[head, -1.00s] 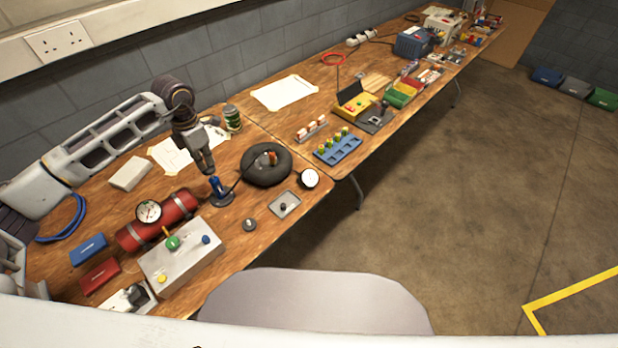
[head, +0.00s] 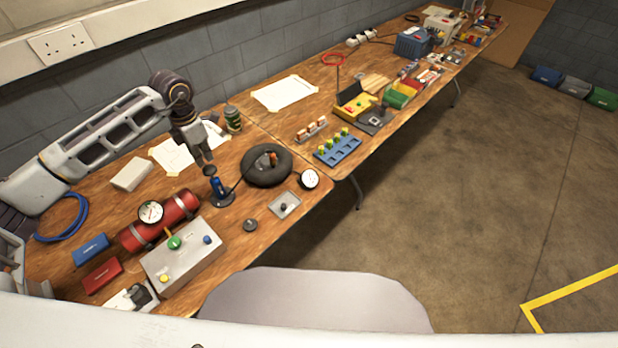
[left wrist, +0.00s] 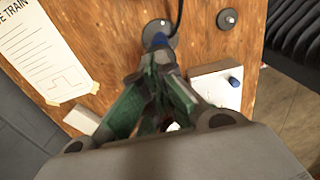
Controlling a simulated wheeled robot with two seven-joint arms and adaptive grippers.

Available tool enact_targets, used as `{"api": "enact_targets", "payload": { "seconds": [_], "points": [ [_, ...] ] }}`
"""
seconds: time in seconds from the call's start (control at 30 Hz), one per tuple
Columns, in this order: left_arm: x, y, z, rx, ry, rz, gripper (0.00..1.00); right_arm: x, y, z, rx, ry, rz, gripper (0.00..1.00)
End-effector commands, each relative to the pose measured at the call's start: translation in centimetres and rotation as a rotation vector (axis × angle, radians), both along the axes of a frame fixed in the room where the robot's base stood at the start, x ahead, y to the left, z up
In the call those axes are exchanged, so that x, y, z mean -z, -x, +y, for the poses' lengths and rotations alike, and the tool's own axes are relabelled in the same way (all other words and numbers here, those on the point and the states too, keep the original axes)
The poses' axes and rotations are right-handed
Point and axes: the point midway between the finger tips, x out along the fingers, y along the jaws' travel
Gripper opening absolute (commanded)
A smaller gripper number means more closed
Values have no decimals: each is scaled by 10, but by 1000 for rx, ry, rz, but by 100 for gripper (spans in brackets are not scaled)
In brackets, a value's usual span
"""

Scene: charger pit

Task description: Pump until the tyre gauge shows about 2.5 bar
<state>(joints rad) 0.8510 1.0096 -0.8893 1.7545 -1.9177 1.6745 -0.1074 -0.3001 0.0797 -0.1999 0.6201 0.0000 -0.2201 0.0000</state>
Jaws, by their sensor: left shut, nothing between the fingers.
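A small blue pump (head: 219,187) stands upright on a dark round base on the near bench. A dark hose runs from it to the black tyre (head: 267,166). A round white gauge (head: 310,179) lies to the right of the tyre; its needle is too small to read. My left gripper (head: 207,163) is shut and empty, pointing down just above the pump's dark handle. My right gripper is not in view.
A red cylinder with a dial (head: 158,219) and a grey box with coloured knobs (head: 183,254) stand at the near left. A green can (head: 232,118) stands behind the tyre. A blue tray (head: 338,150) lies farther right.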

Motion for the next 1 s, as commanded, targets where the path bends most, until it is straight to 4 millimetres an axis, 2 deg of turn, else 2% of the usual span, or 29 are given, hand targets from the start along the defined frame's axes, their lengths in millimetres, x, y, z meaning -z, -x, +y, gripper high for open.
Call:
{"api": "enact_targets", "payload": {
  "seconds": [0.7, 1.0],
  "points": [
    [-45, 0, 0, 0, 1, 1, 0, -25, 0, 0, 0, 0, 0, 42],
    [-49, 0, 0, 0, 1, 1, 0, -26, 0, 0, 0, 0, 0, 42]
  ]
}}
